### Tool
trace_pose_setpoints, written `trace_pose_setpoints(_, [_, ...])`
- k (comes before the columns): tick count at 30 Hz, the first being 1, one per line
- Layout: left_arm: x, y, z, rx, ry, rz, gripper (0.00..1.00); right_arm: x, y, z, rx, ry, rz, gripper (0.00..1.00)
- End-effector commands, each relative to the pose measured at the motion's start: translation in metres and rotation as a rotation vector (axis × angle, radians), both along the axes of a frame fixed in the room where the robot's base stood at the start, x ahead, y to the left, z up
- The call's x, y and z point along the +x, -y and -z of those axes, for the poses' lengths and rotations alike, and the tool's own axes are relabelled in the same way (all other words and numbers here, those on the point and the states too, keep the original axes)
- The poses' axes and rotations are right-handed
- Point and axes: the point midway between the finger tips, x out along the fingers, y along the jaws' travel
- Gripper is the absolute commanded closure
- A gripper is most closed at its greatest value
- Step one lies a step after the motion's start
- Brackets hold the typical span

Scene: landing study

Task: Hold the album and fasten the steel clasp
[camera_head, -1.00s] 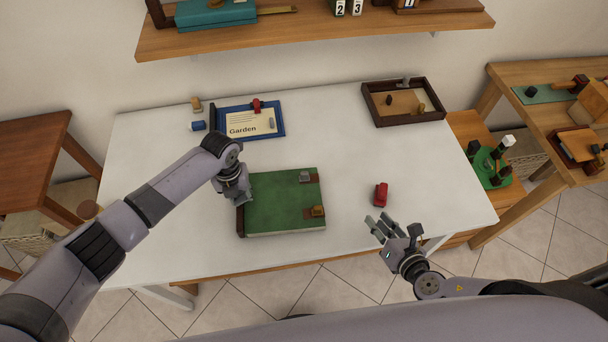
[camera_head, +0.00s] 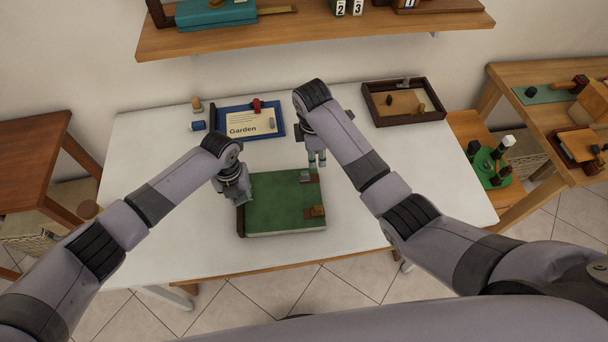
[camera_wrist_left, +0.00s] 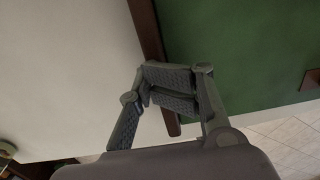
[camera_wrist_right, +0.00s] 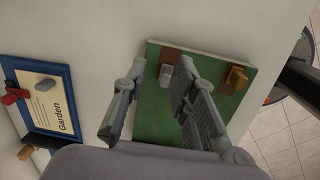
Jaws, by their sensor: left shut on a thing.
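The green album (camera_head: 270,212) lies flat on the white table, and its cover also shows in the left wrist view (camera_wrist_left: 240,45). The steel clasp (camera_head: 305,176) is on a brown strap at the album's far right; the right wrist view shows it too (camera_wrist_right: 166,75). A brass clasp (camera_head: 317,211) is on the nearer strap, also in the right wrist view (camera_wrist_right: 236,78). My left gripper (camera_head: 242,199) is shut on the album's brown spine edge at the left. My right gripper (camera_head: 317,160) is open and empty, pointing down above the steel clasp's end of the album.
A blue-framed Garden card (camera_head: 250,120) lies behind the album, with small blocks beside it. A brown tray (camera_head: 405,118) stands at the back right. A shelf (camera_head: 320,35) hangs above the table. My right arm covers part of the table's right side.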

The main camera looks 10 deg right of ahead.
Motion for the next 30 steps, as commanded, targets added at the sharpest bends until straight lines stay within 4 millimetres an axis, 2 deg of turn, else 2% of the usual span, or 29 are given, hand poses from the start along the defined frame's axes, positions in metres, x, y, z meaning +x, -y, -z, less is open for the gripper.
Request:
trace_pose_setpoints(1, [0.000, -0.001, 0.001, 0.003, -0.001, -0.001, 1.00, -0.002, -0.013, -0.003, 0.032, -0.028, -0.008, 0.74])
trace_pose_setpoints(3, [0.000, -0.001, 0.001, 0.003, -0.002, -0.001, 1.00, -0.005, -0.025, -0.006, 0.062, -0.057, -0.018, 0.74])
trace_pose_setpoints(7, [-0.001, -0.001, 0.001, 0.003, -0.002, -0.001, 1.00, -0.008, -0.034, -0.006, 0.087, -0.083, -0.027, 0.74])
trace_pose_setpoints(11, [-0.001, -0.001, 0.001, 0.003, -0.002, -0.001, 1.00, -0.009, -0.035, 0.004, 0.090, -0.089, -0.027, 0.74])
trace_pose_setpoints(21, [-0.001, -0.001, 0.001, 0.002, -0.003, -0.001, 1.00, -0.008, -0.035, 0.045, 0.087, -0.085, -0.028, 0.74])
trace_pose_setpoints(30, [-0.001, -0.001, 0.001, 0.002, -0.003, -0.001, 1.00, -0.008, -0.034, 0.062, 0.088, -0.083, -0.028, 0.74])
